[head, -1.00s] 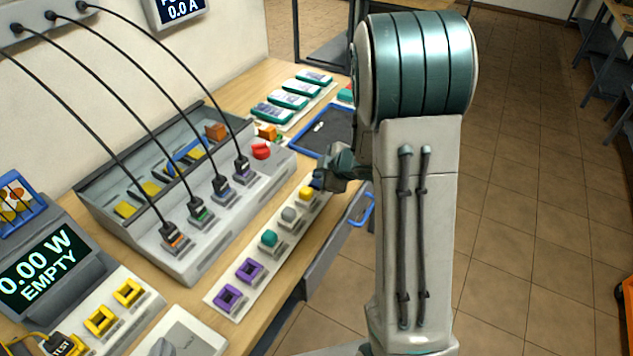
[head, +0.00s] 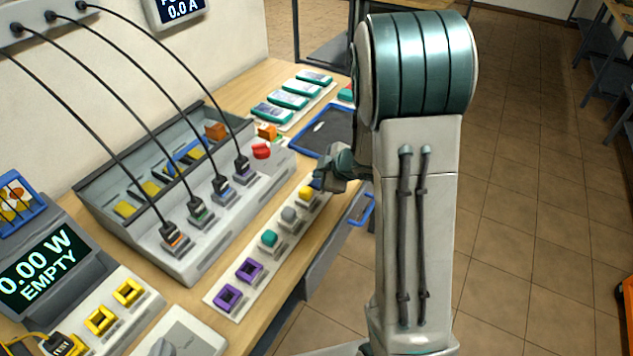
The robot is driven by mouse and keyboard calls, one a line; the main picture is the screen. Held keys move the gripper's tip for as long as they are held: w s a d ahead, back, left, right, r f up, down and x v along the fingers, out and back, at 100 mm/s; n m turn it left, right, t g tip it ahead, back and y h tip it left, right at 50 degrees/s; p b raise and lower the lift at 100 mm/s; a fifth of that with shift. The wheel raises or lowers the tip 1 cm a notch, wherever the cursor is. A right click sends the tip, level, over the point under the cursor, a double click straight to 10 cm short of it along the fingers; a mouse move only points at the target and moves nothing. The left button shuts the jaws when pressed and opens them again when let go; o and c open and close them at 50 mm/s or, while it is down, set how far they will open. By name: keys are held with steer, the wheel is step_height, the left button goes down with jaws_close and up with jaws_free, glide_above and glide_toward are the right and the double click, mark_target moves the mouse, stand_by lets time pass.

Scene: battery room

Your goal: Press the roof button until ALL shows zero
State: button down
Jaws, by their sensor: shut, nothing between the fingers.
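A pale strip on the bench carries a row of coloured buttons: a teal one (head: 269,238), a grey one (head: 289,215) and a yellow one (head: 306,193), with two purple square frames (head: 239,284) at the near end. I cannot read any label, so I cannot tell which is the roof button. My gripper (head: 318,181) is shut and empty at the far end of the strip, just beyond the yellow button. It hides what lies beneath it; contact cannot be told. A display (head: 44,268) reads 0.00 W EMPTY.
A sloped grey console (head: 190,240) with plugged black cables and a red knob (head: 261,151) stands left of the strip. Behind are a blue-rimmed dark tray (head: 340,125) and several teal-edged devices (head: 288,99). Open tiled floor lies right of the bench.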

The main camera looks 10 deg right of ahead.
steer(key=shift+f, duration=0.4)
steer(key=shift+f+b, duration=0.35)
steer(key=shift+b, duration=0.1)
stand_by(0.4)
steer(key=shift+r, duration=0.1)
steer(key=shift+r+p, duration=0.7)
steer(key=shift+p, duration=0.2)
step_height(320, 180, up, 5)
steer(key=p, duration=0.5)
stand_by(0.7)
